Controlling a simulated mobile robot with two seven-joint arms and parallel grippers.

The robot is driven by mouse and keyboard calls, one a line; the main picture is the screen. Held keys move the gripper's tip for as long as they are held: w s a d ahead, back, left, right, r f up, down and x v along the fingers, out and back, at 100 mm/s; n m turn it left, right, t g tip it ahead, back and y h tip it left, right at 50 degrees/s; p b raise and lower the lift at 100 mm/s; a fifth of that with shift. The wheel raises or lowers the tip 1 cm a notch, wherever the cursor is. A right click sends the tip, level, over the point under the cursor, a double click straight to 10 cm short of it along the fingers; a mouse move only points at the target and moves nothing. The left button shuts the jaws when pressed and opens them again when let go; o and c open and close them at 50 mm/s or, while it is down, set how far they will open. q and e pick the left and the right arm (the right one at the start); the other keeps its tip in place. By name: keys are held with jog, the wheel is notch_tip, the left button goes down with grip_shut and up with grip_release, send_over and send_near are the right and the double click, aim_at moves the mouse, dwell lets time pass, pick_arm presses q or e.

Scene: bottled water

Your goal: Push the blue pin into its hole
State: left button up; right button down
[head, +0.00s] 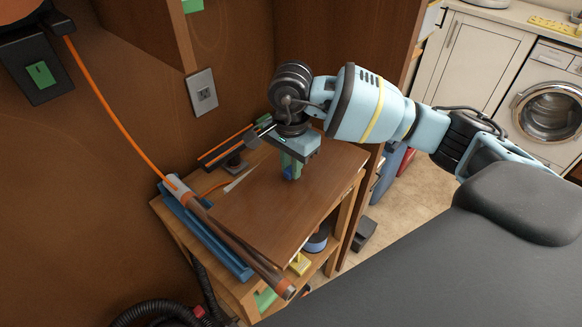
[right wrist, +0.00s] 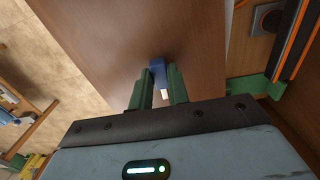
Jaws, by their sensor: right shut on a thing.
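The blue pin (right wrist: 158,71) is between the two green fingers of my right gripper (right wrist: 158,88) in the right wrist view, with a small pale part near the gripper body. In the head view my right gripper (head: 291,166) points down over the brown wooden board (head: 262,207), and a bit of the blue pin (head: 288,173) shows at its fingertips. The pin's far end is at or close to the board; I cannot tell whether they touch. I cannot make out the hole. My left gripper is not in view.
A blue rail with a grey-brown tube (head: 238,244) lies along the board's left side. A dark block (head: 235,165) and an orange rod are behind it. A wall socket (head: 202,92) is above. The board's middle and front are clear.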

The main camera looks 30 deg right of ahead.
notch_tip(320, 180, up, 3)
jog(key=shift+f, duration=0.15)
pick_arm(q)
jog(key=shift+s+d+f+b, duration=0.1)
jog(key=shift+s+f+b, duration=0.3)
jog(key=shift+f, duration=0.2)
pick_arm(e)
jog(key=s+a+r, duration=0.1)
jog(key=s+a, duration=0.1)
jog(key=s, duration=1.3)
jog(key=shift+s+a, duration=0.35)
jog(key=shift+s, duration=0.05)
jog(key=shift+r, duration=0.1)
